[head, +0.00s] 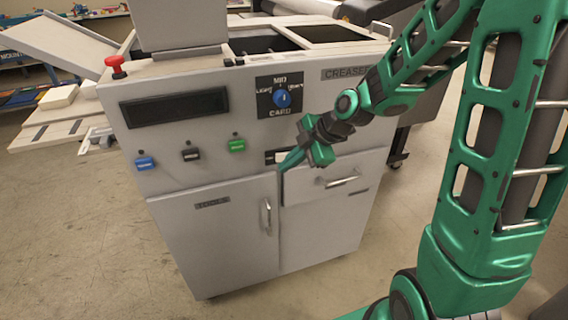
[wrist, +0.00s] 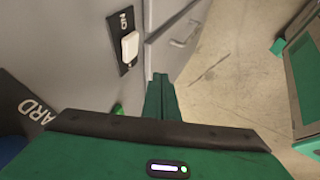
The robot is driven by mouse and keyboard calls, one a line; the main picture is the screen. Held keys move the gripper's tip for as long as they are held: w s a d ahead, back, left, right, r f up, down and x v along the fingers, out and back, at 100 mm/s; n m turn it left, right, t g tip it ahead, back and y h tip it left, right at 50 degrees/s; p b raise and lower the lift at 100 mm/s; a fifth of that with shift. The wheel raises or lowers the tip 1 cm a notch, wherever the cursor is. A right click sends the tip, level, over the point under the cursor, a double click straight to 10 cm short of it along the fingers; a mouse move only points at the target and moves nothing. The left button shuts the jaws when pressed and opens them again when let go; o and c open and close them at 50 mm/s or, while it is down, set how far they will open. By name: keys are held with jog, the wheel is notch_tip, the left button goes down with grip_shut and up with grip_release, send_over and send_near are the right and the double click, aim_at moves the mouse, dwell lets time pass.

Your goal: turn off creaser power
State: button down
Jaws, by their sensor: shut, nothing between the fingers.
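The grey creaser (head: 215,180) stands in front of me, with a "CREASER" label at its upper right. Its power switch is a black plate (head: 270,157) low on the front panel, partly hidden behind my gripper in the head view. In the wrist view the switch shows a white lever (wrist: 130,46) with "ON" lettering at one end of the plate. I cannot tell its setting for sure. My gripper (head: 285,167) is shut and empty, close to the panel beside the switch. Its closed fingers (wrist: 160,80) appear apart from the lever in the wrist view.
A blue dial (head: 283,99) marked "CARD" sits above the switch. Blue (head: 145,163), black (head: 190,154) and green (head: 236,145) buttons line the panel's left. A red button (head: 115,63) stands on top. A drawer handle (head: 342,181) and door handle (head: 266,216) protrude below. Floor in front is clear.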

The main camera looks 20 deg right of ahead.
jog(key=s+a+v, duration=0.1)
jog(key=v, duration=0.7)
jog(key=shift+s, duration=0.1)
jog(key=s+d+m+g+h, duration=0.2)
jog(key=s+d+m, duration=0.6)
jog(key=s+m, duration=0.4)
jog(key=s+d+m+g+h, duration=0.3)
jog(key=s+d+m, duration=0.6)
jog(key=s+m, duration=0.4)
jog(key=shift+s, duration=0.3)
jog(key=shift+d, duration=0.15)
jog(key=shift+w+f+h, duration=0.3)
jog(key=shift+w, duration=0.35)
